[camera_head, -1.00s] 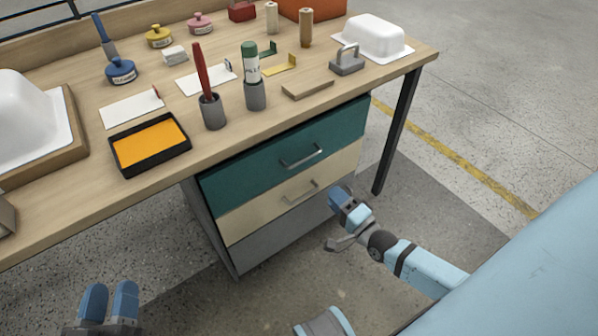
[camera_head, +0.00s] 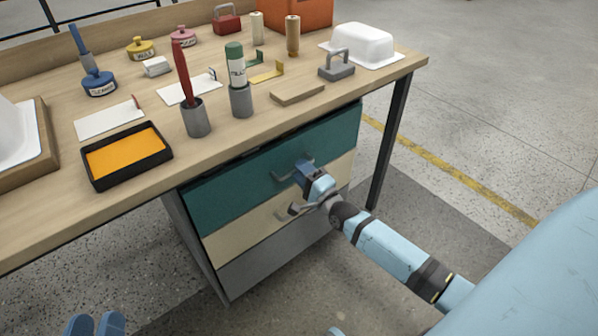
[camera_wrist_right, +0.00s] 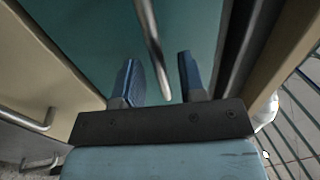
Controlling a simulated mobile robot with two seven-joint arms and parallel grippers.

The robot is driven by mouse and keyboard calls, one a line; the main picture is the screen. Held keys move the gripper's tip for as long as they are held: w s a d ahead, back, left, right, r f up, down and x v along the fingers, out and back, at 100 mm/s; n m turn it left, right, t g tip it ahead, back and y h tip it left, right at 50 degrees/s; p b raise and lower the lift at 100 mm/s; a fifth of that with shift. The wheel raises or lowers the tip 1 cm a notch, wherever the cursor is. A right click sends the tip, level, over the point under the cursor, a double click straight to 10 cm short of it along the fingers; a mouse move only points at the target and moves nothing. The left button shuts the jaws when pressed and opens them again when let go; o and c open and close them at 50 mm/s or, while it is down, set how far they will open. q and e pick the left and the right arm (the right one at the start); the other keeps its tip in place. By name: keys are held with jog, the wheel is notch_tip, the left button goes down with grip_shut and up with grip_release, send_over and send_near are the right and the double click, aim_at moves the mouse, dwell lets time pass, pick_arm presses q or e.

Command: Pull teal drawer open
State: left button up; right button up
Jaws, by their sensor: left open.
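The teal drawer (camera_head: 230,195) is the top one under the workbench, and its front looks flush with the drawers below. Its grey bar handle (camera_head: 284,176) is partly hidden by my right gripper (camera_head: 300,172). In the right wrist view, my right gripper (camera_wrist_right: 158,78) is open. The handle bar (camera_wrist_right: 151,45) runs between its two blue fingers, with a gap visible on each side. The teal front (camera_wrist_right: 90,35) fills the background there. My left gripper (camera_head: 95,324) is open and empty at the bottom left, cut off by the picture edge.
Below are a cream drawer (camera_head: 235,237), its handle partly behind my right gripper, and a grey drawer (camera_head: 250,277). The workbench top (camera_head: 240,135) carries an orange tray (camera_head: 126,156), cups and small tools. A black table leg (camera_head: 391,140) stands right of the drawers.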

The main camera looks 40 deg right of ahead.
pick_arm(q)
jog(key=shift+f, duration=0.3)
pick_arm(e)
jog(key=shift+w+a+r, duration=0.1)
jog(key=shift+w+r, duration=0.1)
jog(key=shift+w, duration=0.55)
grip_shut()
pick_arm(q)
jog(key=shift+r, duration=0.1)
pick_arm(e)
jog(key=shift+s, duration=0.1)
